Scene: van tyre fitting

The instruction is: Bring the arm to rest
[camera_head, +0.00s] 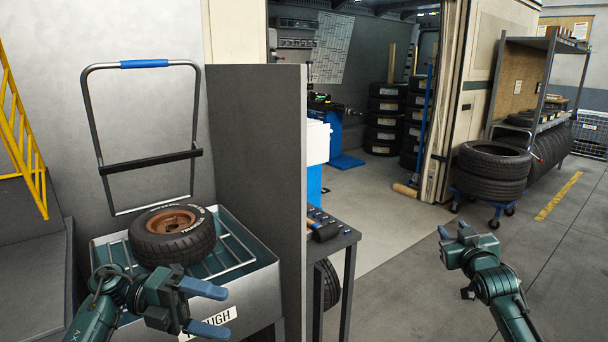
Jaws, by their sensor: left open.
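My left gripper (208,309) is in front of the grey trough (258,282), low in the view. Its two blue fingers point right and stand apart, with nothing between them. My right gripper (456,238) is raised over the open floor at the right, pointing away from me. Nothing shows held in it, but its finger gap is hard to make out. A small tyre on a rusty brown rim (173,234) lies on the wire rack in the trough, behind my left gripper and apart from it.
A grey partition (258,150) and a small dark bench (341,239) with a hammer stand right of the trough. A handle frame with a blue grip (144,64) rises behind it. Stacked tyres (492,170) sit on a blue dolly. Floor around my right gripper is clear.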

